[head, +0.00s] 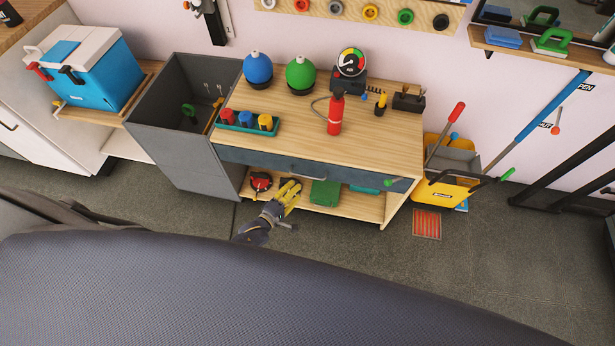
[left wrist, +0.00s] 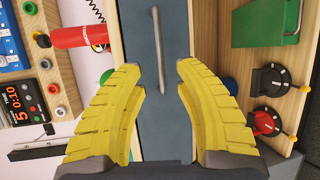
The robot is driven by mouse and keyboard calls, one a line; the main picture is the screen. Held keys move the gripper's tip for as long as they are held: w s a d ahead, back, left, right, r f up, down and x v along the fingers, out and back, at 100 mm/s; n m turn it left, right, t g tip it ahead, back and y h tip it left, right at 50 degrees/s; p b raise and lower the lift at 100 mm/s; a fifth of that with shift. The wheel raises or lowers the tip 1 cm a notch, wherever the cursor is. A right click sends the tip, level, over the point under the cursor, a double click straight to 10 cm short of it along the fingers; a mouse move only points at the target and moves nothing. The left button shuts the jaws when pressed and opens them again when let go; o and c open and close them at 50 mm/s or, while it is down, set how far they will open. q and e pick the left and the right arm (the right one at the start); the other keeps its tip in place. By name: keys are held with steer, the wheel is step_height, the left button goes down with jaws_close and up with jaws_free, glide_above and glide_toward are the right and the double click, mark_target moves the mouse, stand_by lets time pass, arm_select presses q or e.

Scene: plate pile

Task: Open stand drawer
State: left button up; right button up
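The wooden stand (head: 385,140) has one wide drawer with a dark blue-grey front (head: 245,157), which looks shut. Its metal bar handle (head: 308,173) sits near the middle of the front. My left gripper (head: 290,188), with yellow fingers, is just below and in front of the handle in the head view. In the left wrist view the drawer front (left wrist: 175,112) runs down the middle, and the handle (left wrist: 157,48) lies ahead, between the lines of the spread fingers. My left gripper (left wrist: 160,75) is open and empty, apart from the handle. My right gripper is not in view.
On the stand are a red extinguisher (head: 335,115), a blue ball (head: 258,67) and a green ball (head: 300,73). Its lower shelf holds a green box (head: 325,193). A grey bin (head: 175,130) stands left, a yellow bucket (head: 440,190) right. Floor in front is clear.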

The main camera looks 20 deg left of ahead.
mark_target(307, 177)
arm_select(q)
steer(key=shift+x, duration=4.35)
jaws_close()
